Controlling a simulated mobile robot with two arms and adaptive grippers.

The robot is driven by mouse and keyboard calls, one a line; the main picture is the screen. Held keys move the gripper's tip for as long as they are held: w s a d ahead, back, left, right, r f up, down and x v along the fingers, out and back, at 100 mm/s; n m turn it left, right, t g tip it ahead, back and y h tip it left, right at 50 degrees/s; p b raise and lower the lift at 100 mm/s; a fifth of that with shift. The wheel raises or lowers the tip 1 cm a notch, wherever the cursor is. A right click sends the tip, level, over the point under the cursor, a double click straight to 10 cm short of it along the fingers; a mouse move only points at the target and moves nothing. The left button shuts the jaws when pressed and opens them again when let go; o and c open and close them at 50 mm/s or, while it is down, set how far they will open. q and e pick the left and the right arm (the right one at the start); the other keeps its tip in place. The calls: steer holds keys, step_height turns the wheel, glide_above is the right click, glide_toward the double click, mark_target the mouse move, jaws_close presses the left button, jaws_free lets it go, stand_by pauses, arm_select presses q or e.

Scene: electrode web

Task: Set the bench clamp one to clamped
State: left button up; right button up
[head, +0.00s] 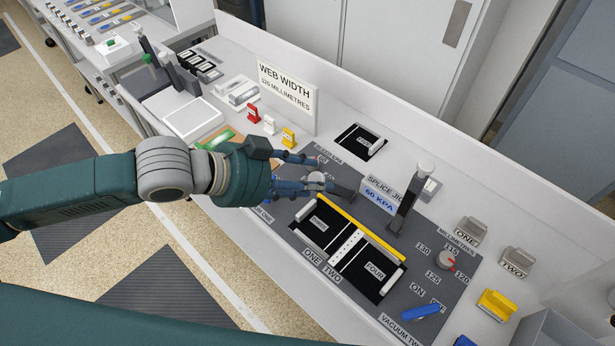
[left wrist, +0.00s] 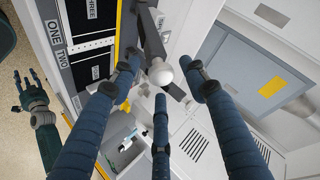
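A dark grey clamp lever (head: 342,193) with a pale round knob (head: 316,178) is on the grey splice panel, at the upper left of the black plates. I take it for bench clamp one, as a partly hidden label ending in ONE is beside it. My left gripper (head: 303,173) is at this knob, its blue fingers partly hiding the lever. In the left wrist view, the white knob (left wrist: 161,73) lies between the spread fingers; I cannot tell whether they touch it. My right gripper (left wrist: 30,92) shows at the left there, fingers spread and empty.
A second lever (head: 405,210) with a white knob stands upright to the right. The splice jig sign (head: 383,192) stands between the levers. The web width sign (head: 287,97) stands behind. A dial (head: 446,261) and blue switch (head: 421,312) are at right.

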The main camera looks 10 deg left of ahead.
arm_select(q)
steer(key=v, duration=0.7)
steer(key=shift+s+a+r, duration=0.15)
